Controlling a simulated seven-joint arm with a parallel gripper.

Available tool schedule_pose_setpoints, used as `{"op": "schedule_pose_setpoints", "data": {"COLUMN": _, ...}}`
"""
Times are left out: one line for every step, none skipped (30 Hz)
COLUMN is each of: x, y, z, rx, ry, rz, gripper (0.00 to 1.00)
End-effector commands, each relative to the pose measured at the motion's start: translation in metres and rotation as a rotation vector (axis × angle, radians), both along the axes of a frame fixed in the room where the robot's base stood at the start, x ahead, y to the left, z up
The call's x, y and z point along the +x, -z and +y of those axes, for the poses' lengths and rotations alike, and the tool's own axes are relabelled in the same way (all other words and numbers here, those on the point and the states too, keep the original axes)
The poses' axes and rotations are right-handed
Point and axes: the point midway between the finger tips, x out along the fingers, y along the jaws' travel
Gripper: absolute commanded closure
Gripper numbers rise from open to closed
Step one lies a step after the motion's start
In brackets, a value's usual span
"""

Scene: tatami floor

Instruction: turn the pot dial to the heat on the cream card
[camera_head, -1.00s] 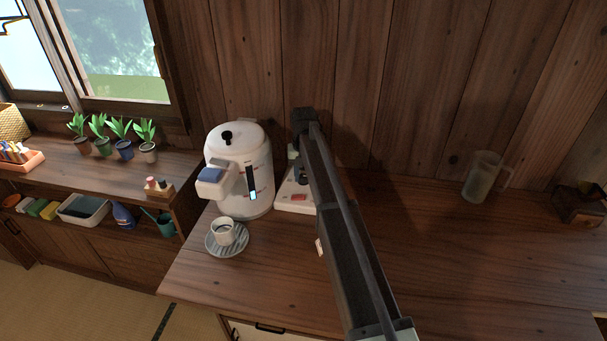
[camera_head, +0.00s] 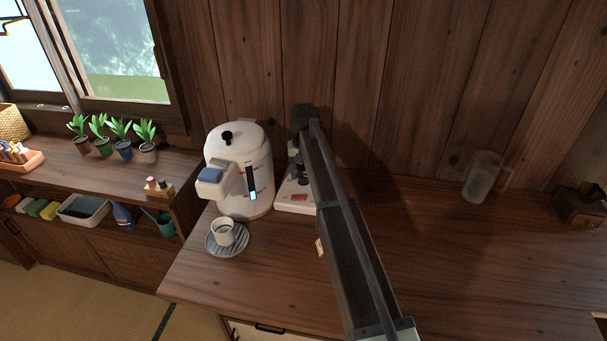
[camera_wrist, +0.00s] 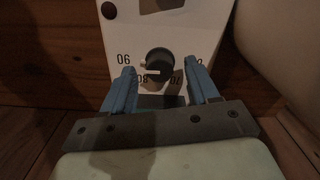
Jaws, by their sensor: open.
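The dial (camera_wrist: 158,62) is a black round knob on a white panel (camera_wrist: 188,22) with black numbers around it, seen upside down in the wrist view. A 90 reads at the left; the numbers below it are partly covered. A pale mark shows low on the knob, but its exact setting is hard to tell. My gripper (camera_wrist: 160,68) is open, its blue fingers on either side of the knob's lower part; contact cannot be told. In the head view my arm hides the dial. A small cream card (camera_head: 320,247) lies on the counter, partly behind my arm, its writing unreadable.
A white pot (camera_head: 227,150) stands left of the white control base (camera_head: 293,206). A cup (camera_head: 223,232) on a grey saucer (camera_head: 231,248) is in front. A glass jug (camera_head: 480,177) stands far right. The counter between is clear.

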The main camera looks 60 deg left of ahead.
Motion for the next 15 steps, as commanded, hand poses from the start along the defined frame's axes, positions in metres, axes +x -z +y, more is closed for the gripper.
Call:
{"op": "schedule_pose_setpoints", "data": {"x": 0.000, "y": -0.008, "z": 0.001, "rx": 0.001, "ry": 0.000, "rz": -0.001, "gripper": 0.41}}
{"op": "schedule_pose_setpoints", "data": {"x": 0.000, "y": -0.013, "z": 0.000, "rx": 0.001, "ry": 0.000, "rz": -0.001, "gripper": 0.41}}
{"op": "schedule_pose_setpoints", "data": {"x": 0.000, "y": -0.019, "z": 0.000, "rx": 0.001, "ry": 0.000, "rz": -0.001, "gripper": 0.41}}
{"op": "schedule_pose_setpoints", "data": {"x": 0.000, "y": -0.024, "z": 0.001, "rx": 0.002, "ry": 0.000, "rz": -0.001, "gripper": 0.41}}
{"op": "schedule_pose_setpoints", "data": {"x": 0.000, "y": -0.030, "z": 0.001, "rx": 0.002, "ry": 0.000, "rz": -0.001, "gripper": 0.41}}
{"op": "schedule_pose_setpoints", "data": {"x": 0.000, "y": -0.039, "z": 0.001, "rx": 0.002, "ry": 0.000, "rz": -0.001, "gripper": 0.41}}
{"op": "schedule_pose_setpoints", "data": {"x": 0.000, "y": -0.045, "z": 0.001, "rx": 0.002, "ry": 0.000, "rz": -0.001, "gripper": 0.41}}
{"op": "schedule_pose_setpoints", "data": {"x": 0.000, "y": -0.051, "z": 0.001, "rx": 0.001, "ry": 0.000, "rz": -0.001, "gripper": 0.41}}
{"op": "schedule_pose_setpoints", "data": {"x": 0.000, "y": -0.059, "z": 0.001, "rx": 0.002, "ry": 0.000, "rz": -0.001, "gripper": 0.41}}
{"op": "schedule_pose_setpoints", "data": {"x": 0.000, "y": -0.065, "z": 0.001, "rx": 0.002, "ry": 0.000, "rz": -0.001, "gripper": 0.41}}
{"op": "schedule_pose_setpoints", "data": {"x": 0.000, "y": -0.071, "z": 0.001, "rx": 0.002, "ry": 0.000, "rz": -0.001, "gripper": 0.41}}
{"op": "schedule_pose_setpoints", "data": {"x": 0.000, "y": -0.078, "z": 0.001, "rx": 0.001, "ry": 0.000, "rz": -0.001, "gripper": 0.41}}
{"op": "schedule_pose_setpoints", "data": {"x": 0.000, "y": -0.083, "z": 0.001, "rx": 0.001, "ry": 0.000, "rz": -0.001, "gripper": 0.41}}
{"op": "schedule_pose_setpoints", "data": {"x": 0.000, "y": -0.088, "z": 0.001, "rx": 0.002, "ry": 0.000, "rz": -0.001, "gripper": 0.41}}
{"op": "schedule_pose_setpoints", "data": {"x": 0.000, "y": -0.095, "z": 0.001, "rx": 0.002, "ry": 0.000, "rz": -0.001, "gripper": 0.41}}
